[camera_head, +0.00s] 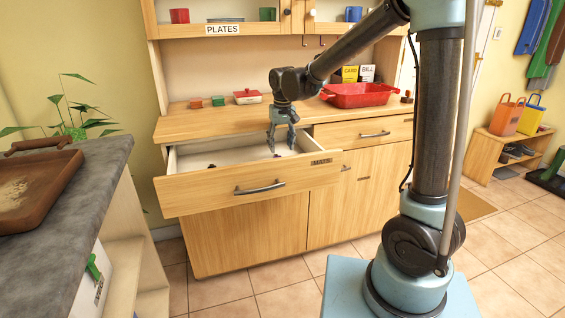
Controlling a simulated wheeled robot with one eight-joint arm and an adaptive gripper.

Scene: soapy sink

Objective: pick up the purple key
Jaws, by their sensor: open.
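My gripper (282,147) points down over the right part of the open drawer (247,187), which has a label reading MATS. Its fingers are apart and nothing shows between them. A tiny purple thing (277,155) shows in the drawer just below the fingertips; it may be the purple key, but it is too small to tell its shape. Whether the fingers touch it cannot be told. The drawer's front wall hides part of its floor.
A small dark object (211,166) lies in the drawer's left part. A grey worktop (95,185) with a wooden tray is at the left.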

